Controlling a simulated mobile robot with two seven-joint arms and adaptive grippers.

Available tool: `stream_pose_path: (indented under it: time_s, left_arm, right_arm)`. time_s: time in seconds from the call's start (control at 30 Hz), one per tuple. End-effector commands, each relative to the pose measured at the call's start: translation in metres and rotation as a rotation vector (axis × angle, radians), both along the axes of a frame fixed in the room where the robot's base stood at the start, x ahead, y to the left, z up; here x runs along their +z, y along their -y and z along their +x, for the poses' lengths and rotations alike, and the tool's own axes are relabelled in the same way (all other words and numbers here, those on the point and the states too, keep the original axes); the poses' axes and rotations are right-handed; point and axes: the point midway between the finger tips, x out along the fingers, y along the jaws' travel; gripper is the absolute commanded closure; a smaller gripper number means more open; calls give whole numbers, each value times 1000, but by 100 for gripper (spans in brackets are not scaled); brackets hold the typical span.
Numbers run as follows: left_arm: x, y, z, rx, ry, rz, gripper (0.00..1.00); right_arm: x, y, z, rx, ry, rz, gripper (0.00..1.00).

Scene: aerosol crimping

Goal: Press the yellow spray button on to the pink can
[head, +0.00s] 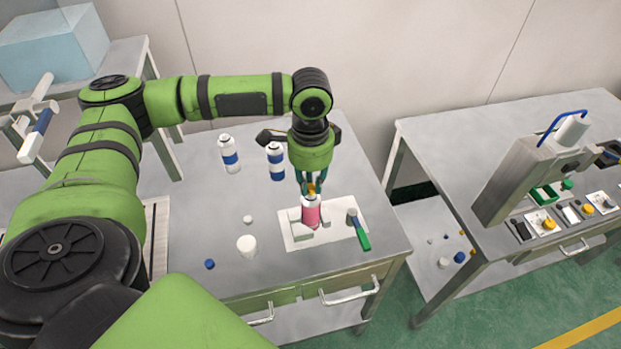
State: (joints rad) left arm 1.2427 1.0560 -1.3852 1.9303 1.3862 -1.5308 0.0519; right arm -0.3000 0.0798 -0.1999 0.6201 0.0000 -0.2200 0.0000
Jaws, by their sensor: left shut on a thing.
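The pink can (311,213) stands upright on a pale plate (293,238) on the steel table, with light blocks around its base. My left gripper (310,188) points down right above the can's top. It is shut on the yellow spray button (311,189), a small yellow spot between the fingertips. Whether the button touches the can's top is too small to tell. My right gripper is not in view.
Two white-and-blue cans (229,155) stand behind. A green-handled tool (359,231) lies right of the pink can. A white cup (247,246) and a blue cap (209,264) are at front left. A second bench (440,140) carries a press.

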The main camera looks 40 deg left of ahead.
Motion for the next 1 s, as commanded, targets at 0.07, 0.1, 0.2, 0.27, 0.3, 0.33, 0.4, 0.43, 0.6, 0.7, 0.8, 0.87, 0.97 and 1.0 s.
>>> stream_pose_path:
  time_s: [0.07,0.1,0.2,0.27,0.3,0.33,0.4,0.43,0.6,0.7,0.8,0.87,0.97,1.0]
  left_arm:
    - [0,0,0,0,0,0,89]
    - [0,0,0,0,0,0,89]
    - [0,0,0,0,0,0,89]
    - [0,0,0,0,0,0,89]
    - [0,0,0,0,0,0,89]
    - [0,0,0,0,0,0,72]
    - [0,0,0,0,0,0,53]
    - [0,0,0,0,0,0,53]
    - [0,0,0,0,0,0,53]
    - [0,0,0,0,0,0,34]
    - [0,0,0,0,0,0,25]
    - [0,0,0,0,0,0,25]
    - [0,0,0,0,0,0,25]
    - [0,0,0,0,0,0,25]
  right_arm:
    - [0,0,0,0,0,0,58]
    - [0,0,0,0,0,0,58]
    - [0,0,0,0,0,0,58]
    - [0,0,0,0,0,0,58]
    - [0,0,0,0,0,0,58]
    - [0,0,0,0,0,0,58]
    - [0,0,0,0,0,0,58]
    - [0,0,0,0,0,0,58]
    - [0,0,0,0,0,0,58]
    - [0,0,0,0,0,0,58]
    - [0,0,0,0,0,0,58]
    - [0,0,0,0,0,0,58]
    - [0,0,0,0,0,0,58]
    - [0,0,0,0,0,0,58]
